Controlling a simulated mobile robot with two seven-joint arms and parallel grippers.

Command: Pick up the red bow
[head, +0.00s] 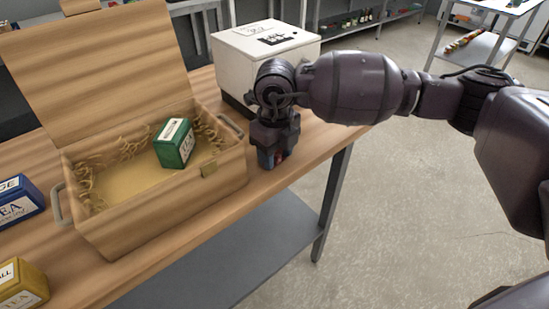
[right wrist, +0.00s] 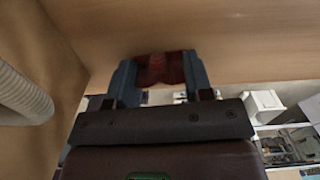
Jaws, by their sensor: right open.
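The red bow (right wrist: 165,69) shows in the right wrist view between the two blue fingers of my right gripper (right wrist: 160,80). The fingers are open on either side of it; I cannot tell whether they touch it. In the head view my right gripper (head: 272,158) points down at the table's front edge, just right of the wooden box. My left gripper is not in view.
The open wooden box (head: 160,215) holds a green tea tin (head: 174,143) on shredded filling. Its metal side handle (head: 231,127) is close to my right gripper. A white box (head: 262,55) stands behind. Blue (head: 18,203) and yellow (head: 22,285) tins are at the left.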

